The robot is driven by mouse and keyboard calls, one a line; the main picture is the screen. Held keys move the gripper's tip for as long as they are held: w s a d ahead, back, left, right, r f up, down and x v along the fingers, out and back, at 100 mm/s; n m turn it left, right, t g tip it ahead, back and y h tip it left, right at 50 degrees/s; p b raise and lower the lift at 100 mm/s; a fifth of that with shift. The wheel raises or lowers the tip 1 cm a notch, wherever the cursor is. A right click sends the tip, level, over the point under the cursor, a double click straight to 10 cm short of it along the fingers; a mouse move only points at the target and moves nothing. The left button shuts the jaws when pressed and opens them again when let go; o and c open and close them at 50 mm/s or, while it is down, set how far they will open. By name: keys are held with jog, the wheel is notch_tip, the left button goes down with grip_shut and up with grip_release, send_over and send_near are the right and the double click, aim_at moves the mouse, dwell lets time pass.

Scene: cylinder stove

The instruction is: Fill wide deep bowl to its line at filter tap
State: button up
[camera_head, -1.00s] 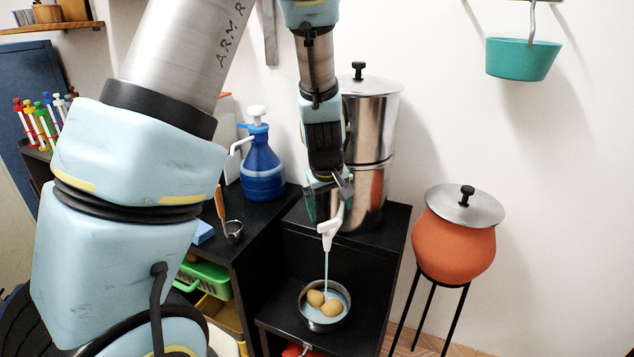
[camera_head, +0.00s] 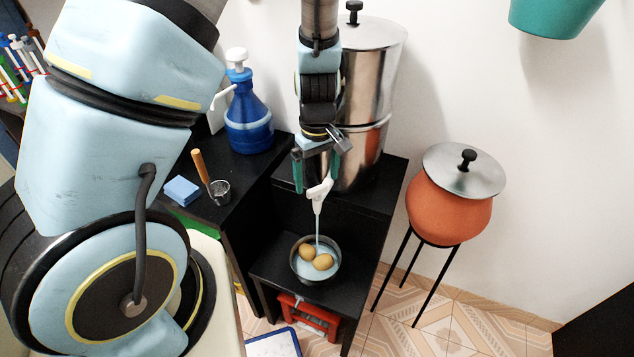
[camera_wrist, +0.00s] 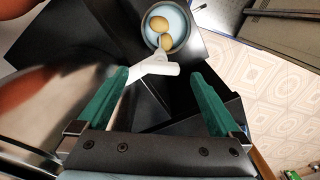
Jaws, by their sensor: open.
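The wide deep bowl (camera_head: 316,283) is a round metal bowl on the low black shelf under the filter tap (camera_head: 320,194). It holds pale bluish water and two brown egg-like items (camera_head: 322,261). A thin stream runs from the white tap into it. I cannot make out a line in the bowl. The steel filter (camera_head: 368,75) stands on the higher black shelf. My gripper (camera_head: 316,170) is open at the tap, its green fingers on either side of the white tap. In the wrist view, the tap (camera_wrist: 155,68) lies between the fingers and the bowl (camera_wrist: 186,31) lies beyond.
An orange pot (camera_head: 448,216) with a metal lid stands on a black stand at right. A blue pump bottle (camera_head: 249,118), a blue sponge (camera_head: 181,190) and a wooden-handled ladle (camera_head: 203,168) are on the left counter. A red item (camera_head: 308,315) sits below the bowl's shelf.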

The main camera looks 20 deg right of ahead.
aim_at(317, 192)
jog(key=shift+f, duration=1.45)
jog(key=shift+c, duration=0.2)
jog(key=c, duration=1.3)
